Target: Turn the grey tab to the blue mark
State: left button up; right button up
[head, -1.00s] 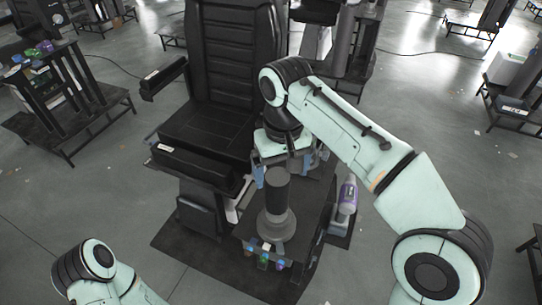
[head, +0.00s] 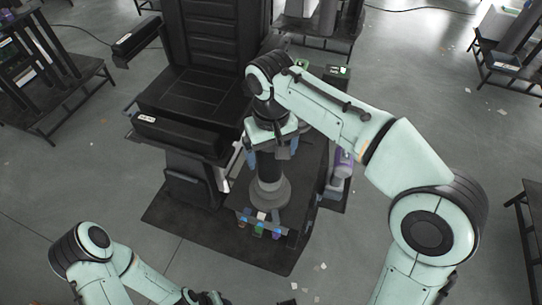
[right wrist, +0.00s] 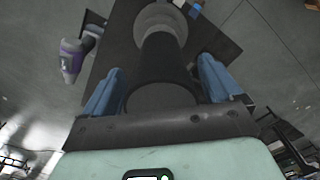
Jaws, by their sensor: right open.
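A dark upright column (head: 269,172) stands on a wide grey round collar (head: 270,194). It also shows in the right wrist view (right wrist: 165,62). A small pale tab (head: 262,215), apparently the grey tab, sits at the collar's front edge, near a green mark (head: 258,229). A bluish mark (head: 243,216) lies to its left and a blue-violet one (head: 276,234) to its right. My right gripper (right wrist: 160,88) is open, its blue fingers on either side of the column's top, with gaps visible. My left gripper is out of view; only its arm shows.
A black seat (head: 195,105) with armrests stands close to the left of the column. A purple and white bottle-like tool (head: 342,165) is at the right. It also shows in the right wrist view (right wrist: 74,58). The floor in front is mostly clear.

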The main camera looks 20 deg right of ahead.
jog(key=shift+f, duration=0.65)
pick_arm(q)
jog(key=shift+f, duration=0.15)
pick_arm(e)
jog(key=c, duration=1.4)
